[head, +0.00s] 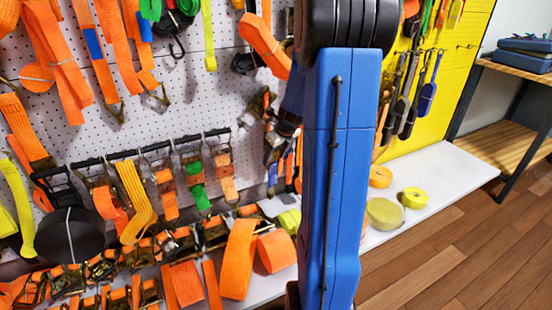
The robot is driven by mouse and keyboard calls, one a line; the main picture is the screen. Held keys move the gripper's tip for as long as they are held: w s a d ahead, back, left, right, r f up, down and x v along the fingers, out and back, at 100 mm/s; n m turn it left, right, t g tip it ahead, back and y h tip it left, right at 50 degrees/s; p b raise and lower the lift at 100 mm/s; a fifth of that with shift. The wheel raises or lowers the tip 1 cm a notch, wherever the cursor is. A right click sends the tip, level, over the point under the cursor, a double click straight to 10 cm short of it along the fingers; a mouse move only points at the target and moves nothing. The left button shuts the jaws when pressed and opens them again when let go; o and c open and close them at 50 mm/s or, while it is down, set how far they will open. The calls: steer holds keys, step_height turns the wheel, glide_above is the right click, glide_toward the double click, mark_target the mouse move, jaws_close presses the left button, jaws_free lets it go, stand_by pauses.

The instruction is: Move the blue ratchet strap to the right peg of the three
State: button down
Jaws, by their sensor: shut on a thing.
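My gripper (273,152) is small and partly hidden behind my blue arm link, in front of the pegboard left of that link. It appears shut on a strap with a metal ratchet. A narrow blue band (272,176) hangs just below it, beside orange bands; this looks like the blue ratchet strap, though clutter makes its outline hard to tell. The white pegboard (215,95) carries several pegs with straps. I cannot tell which three pegs are the task's; the right one may be behind my arm.
Orange ratchet straps, a yellow strap (133,200) and a green strap (196,182) hang close together at left. Orange rolls (238,258) crowd the shelf below. Yellow rolls (414,198) lie on the white shelf (440,170) at right. The wooden floor (450,265) is clear.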

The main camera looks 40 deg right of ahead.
steer(key=shift+w+d, duration=0.1)
steer(key=shift+w, duration=0.25)
steer(key=shift+w+d+f, duration=0.15)
steer(key=shift+w+f, duration=0.4)
steer(key=shift+f, duration=0.05)
stand_by(0.4)
steer(key=c, duration=0.6)
jaws_free()
steer(key=shift+o, duration=0.2)
steer(key=shift+f, duration=0.1)
steer(key=v, duration=1.2)
